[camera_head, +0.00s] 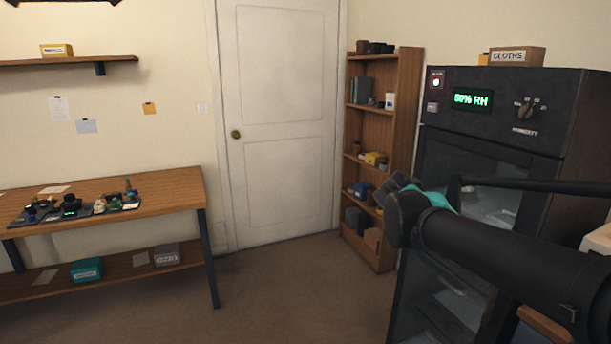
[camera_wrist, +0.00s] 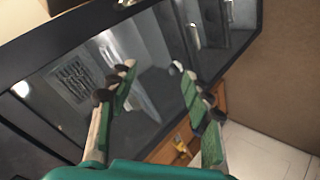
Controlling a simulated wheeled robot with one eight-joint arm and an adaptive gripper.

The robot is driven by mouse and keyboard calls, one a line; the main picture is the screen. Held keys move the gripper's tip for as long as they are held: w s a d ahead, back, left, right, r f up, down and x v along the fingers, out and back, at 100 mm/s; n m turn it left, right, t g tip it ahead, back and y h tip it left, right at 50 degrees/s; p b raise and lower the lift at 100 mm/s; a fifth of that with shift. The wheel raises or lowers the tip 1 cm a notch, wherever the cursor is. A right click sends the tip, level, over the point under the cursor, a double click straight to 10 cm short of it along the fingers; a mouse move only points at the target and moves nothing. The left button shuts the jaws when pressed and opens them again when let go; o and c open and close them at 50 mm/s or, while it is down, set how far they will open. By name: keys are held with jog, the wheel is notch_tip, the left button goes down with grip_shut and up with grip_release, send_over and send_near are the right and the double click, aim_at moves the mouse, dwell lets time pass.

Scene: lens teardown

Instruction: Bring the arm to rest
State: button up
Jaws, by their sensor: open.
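My arm reaches in from the right in the head view, in front of the dark cabinet (camera_head: 488,118). My gripper is hidden behind the arm there, apart from a small teal part. In the wrist view my gripper (camera_wrist: 155,80) is open, its two fingers spread with nothing between them. Beyond the fingers is the cabinet's glass front (camera_wrist: 140,55), with contents showing dimly behind it. I cannot tell how far the fingertips are from the glass.
A bookshelf (camera_head: 400,125) stands left of the cabinet, beside a closed white door (camera_head: 280,120). A wooden workbench (camera_head: 165,190) with small items stands at left. The floor (camera_head: 290,290) between is clear.

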jog(key=s+a+f+n+y, duration=0.1)
jog(key=s+a+f+y, duration=0.2)
jog(key=a+f, duration=0.5)
jog(key=s+a+f+n+y, duration=0.1)
jog(key=s+a+f+y, duration=0.3)
jog(key=f, duration=1)
jog(key=a+y, duration=0.2)
jog(key=a, duration=0.2)
jog(key=shift+s+a+g, duration=0.2)
jog(key=shift+g, duration=0.1)
